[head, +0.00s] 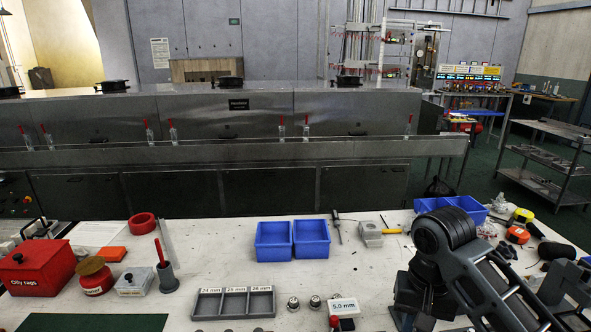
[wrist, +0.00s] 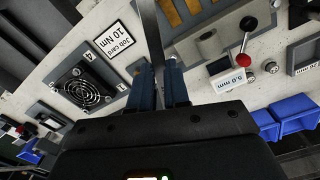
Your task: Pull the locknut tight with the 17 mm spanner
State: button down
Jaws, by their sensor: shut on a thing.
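In the wrist view my gripper (wrist: 160,80) has its two blue fingers close together, shut on a dark grey bar (wrist: 153,35). The bar runs from between the fingers to the top edge of the picture and looks like the spanner's shaft; its jaw end and any size mark are out of sight. I cannot make out the locknut in either view. A card reading "Job card 10 Nm" (wrist: 113,40) lies left of the bar. A square plate with a round black grille (wrist: 83,86) is beside it. In the head view my arm is at the lower right, and its gripper is not visible.
The wrist view shows a red-knobbed lever (wrist: 246,25) and a 5.0 mm label (wrist: 231,80) on the right. In the head view, blue bins (head: 274,241), a sized tray (head: 206,306) and a red oily-rags box (head: 35,268) stand on the bench.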

jog(key=shift+d, duration=0.1)
dwell(0.4)
jog(key=s+d+f+n+b, duration=0.1)
jog(key=s+d+f+n, duration=0.2)
jog(key=d, duration=0.4)
jog(key=s+d+f+n+b, duration=0.1)
jog(key=d+f+n, duration=0.1)
jog(key=d+n, duration=0.35)
jog(key=s+d+f+n+b, duration=0.1)
jog(key=s+d+f+n, duration=0.2)
jog(key=d, duration=0.6)
jog(key=shift+w+a+f+b, duration=0.2)
jog(key=shift+a+f+b, duration=0.05)
jog(key=shift+f+b, duration=0.6)
jog(key=shift+w+a+f+b, duration=0.2)
jog(key=shift+a+f+b, duration=0.1)
jog(key=shift+f+b, duration=0.5)
jog(key=shift+w+a+f+b, duration=0.2)
jog(key=shift+a+f+b, duration=0.05)
jog(key=shift+f+b, duration=0.55)
jog(key=shift+w+a+r+p, duration=0.15)
jog(key=shift+w+a+p, duration=0.35)
jog(key=shift+a, duration=0.25)
jog(key=shift+w+a, duration=0.4)
jog(key=shift+a, duration=0.2)
jog(key=shift+w, duration=0.1)
